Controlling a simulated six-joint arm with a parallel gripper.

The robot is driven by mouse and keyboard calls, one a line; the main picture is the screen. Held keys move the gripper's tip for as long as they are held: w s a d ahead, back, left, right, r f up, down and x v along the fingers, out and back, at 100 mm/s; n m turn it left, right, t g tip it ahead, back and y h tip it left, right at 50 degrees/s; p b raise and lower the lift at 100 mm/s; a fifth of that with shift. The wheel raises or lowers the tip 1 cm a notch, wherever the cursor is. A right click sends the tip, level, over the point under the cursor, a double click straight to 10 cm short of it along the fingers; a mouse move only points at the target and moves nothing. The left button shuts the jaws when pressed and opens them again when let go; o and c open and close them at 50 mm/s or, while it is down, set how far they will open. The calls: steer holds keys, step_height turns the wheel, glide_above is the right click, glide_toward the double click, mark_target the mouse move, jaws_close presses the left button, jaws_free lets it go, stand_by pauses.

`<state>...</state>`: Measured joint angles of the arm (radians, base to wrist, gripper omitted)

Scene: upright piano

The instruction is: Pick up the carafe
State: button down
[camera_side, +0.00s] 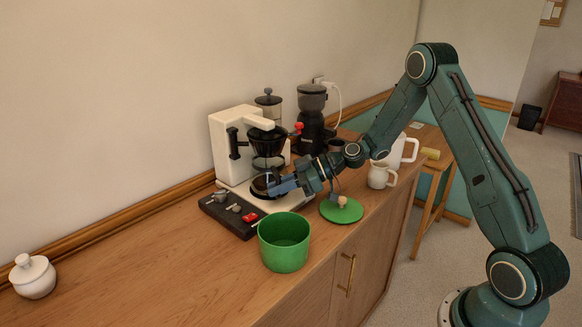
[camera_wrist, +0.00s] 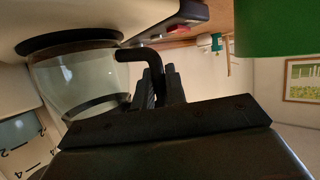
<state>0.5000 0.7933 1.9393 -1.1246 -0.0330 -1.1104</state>
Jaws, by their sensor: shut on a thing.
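The glass carafe (camera_wrist: 80,82) with a black handle (camera_wrist: 142,55) shows at left in the wrist view, beside the white coffee maker. In the side view the carafe (camera_side: 262,183) is at the coffee maker (camera_side: 233,157), below its black filter holder, partly hidden by my gripper (camera_side: 277,187). In the wrist view my gripper (camera_wrist: 160,86) is shut on the carafe's handle. I cannot tell whether the carafe rests on the hot plate or is just clear of it.
A green pot (camera_side: 284,243) stands in front of the coffee maker, near my gripper. A dark tray (camera_side: 229,219) with small items lies to the left. A green disc (camera_side: 342,211), a cream jug (camera_side: 381,176) and a black grinder (camera_side: 312,120) are to the right. The counter's left is mostly clear.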

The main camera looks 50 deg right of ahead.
steer(key=shift+r, duration=0.35)
stand_by(0.3)
steer(key=shift+s, duration=0.15)
steer(key=s, duration=1.7)
steer(key=shift+s, duration=0.25)
stand_by(0.4)
steer(key=shift+s, duration=0.1)
steer(key=shift+a, duration=0.1)
stand_by(0.8)
